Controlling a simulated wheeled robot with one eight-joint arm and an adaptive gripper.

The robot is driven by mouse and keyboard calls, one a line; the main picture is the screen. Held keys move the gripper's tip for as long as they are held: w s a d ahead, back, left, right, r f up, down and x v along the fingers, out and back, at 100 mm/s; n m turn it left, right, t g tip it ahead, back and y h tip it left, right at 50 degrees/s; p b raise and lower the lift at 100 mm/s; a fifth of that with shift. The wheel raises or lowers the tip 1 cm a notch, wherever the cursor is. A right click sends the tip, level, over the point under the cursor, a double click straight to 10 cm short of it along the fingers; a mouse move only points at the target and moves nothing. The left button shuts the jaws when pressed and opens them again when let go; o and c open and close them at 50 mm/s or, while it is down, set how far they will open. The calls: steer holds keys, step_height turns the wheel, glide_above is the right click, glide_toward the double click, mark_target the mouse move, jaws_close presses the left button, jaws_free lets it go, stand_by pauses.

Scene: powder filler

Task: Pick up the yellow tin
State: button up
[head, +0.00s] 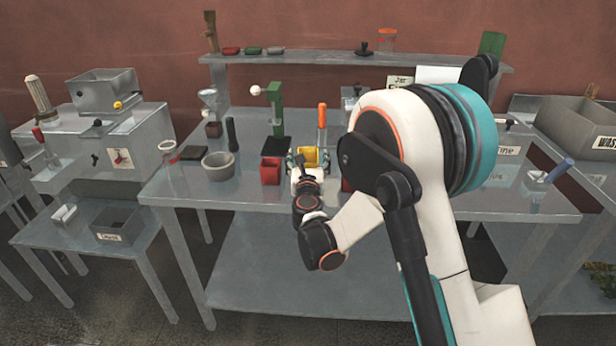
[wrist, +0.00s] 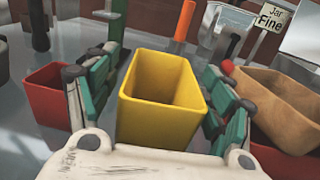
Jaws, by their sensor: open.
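The yellow tin (wrist: 160,112) is an open, empty rectangular box standing upright on the metal table, in the middle of the wrist view. My gripper (wrist: 161,92) is open, with one green-and-grey finger on each side of the tin. A gap shows between the left finger and the tin; the right finger is very close to its side, and I cannot tell if it touches. In the head view, the yellow tin (head: 310,157) shows just behind my gripper (head: 308,163), which hides part of it.
A red tin (wrist: 48,96) stands left of my gripper. A tan box (wrist: 285,105) is close on the right, with red below it. An orange-handled tool (head: 322,125) and a green stand (head: 274,105) are behind. A grey bowl (head: 218,165) sits farther left.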

steer(key=c, duration=1.6)
